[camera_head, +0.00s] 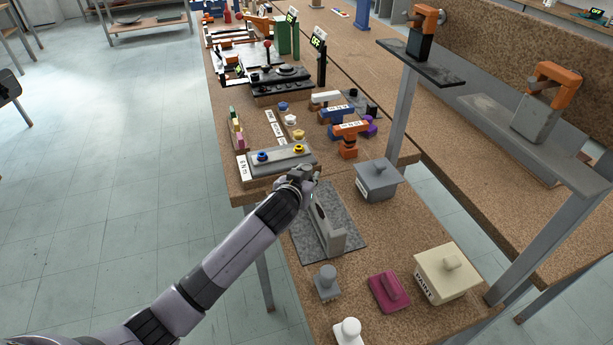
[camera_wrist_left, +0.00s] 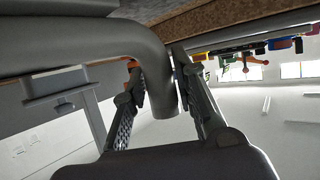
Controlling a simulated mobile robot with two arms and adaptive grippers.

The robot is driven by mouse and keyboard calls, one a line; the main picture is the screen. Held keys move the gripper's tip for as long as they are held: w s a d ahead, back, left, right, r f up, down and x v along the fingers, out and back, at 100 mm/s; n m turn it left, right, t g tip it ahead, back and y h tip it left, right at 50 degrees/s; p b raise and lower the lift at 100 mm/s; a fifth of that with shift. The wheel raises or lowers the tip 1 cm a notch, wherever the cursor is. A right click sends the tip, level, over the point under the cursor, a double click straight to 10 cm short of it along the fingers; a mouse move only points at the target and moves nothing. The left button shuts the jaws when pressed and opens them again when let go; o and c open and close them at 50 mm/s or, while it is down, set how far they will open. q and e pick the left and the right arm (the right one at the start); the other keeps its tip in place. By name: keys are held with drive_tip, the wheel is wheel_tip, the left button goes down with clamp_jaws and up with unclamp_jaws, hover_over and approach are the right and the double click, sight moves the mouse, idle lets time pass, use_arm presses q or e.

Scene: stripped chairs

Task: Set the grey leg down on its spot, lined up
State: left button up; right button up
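The grey leg (camera_head: 328,226) is a bent grey piece over a dark grey mat (camera_head: 350,250) on the near table. I cannot tell whether it rests fully on the mat. My left gripper (camera_head: 308,178) is at the leg's far end. In the left wrist view the leg (camera_wrist_left: 100,38) is a thick bent tube. Its end passes between the two fingers of my left gripper (camera_wrist_left: 155,60), which close against it on both sides. My right gripper is not in view.
A grey lidded box (camera_head: 378,180) stands right of the mat. A cream paint box (camera_head: 447,272), a maroon block (camera_head: 389,292), a grey knobbed block (camera_head: 327,284) and a white one (camera_head: 348,331) stand at the near side. A grey tray (camera_head: 283,158) lies beyond my gripper.

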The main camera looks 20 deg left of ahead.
use_arm(q)
drive_tip(key=o, duration=0.3)
drive_tip(key=shift+o, duration=0.2)
drive_tip(key=shift+f, duration=0.1)
drive_tip(key=shift+s, duration=0.15)
drive_tip(key=v, duration=1.1)
drive_tip(key=shift+s+r, duration=0.25)
drive_tip(key=shift+s, duration=0.1)
